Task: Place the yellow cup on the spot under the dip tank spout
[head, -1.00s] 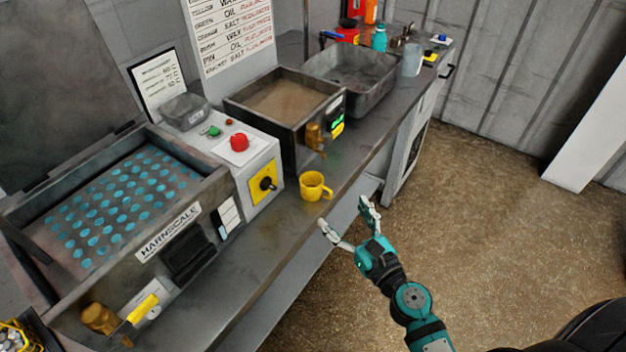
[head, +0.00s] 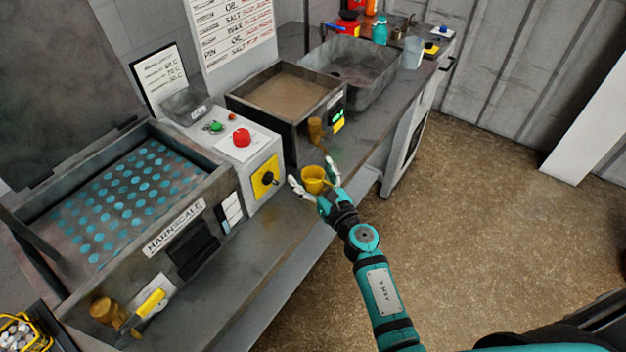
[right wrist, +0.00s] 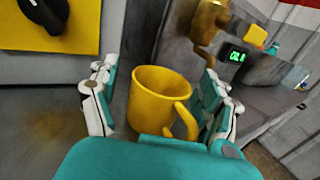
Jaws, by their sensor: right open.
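The yellow cup (head: 314,180) stands upright on the bench near its front edge, between the open fingers of my right gripper (head: 313,178). In the right wrist view the cup (right wrist: 157,98) sits between the two spread fingers of the gripper (right wrist: 160,100), with its handle toward the lower right. A gap shows on the left side; contact on the right is unclear. The dip tank (head: 268,118) stands behind the cup, with a brass spout (head: 315,130) on its front; the spout also shows in the right wrist view (right wrist: 207,25). My left gripper is not in view.
Left of the cup is a control box (head: 259,168) with a red button and a yellow switch plate. A larger tank (head: 195,205) with blue dots stands further left. A grey sink (head: 372,75) is at the back. Bare bench (head: 262,228) lies in front.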

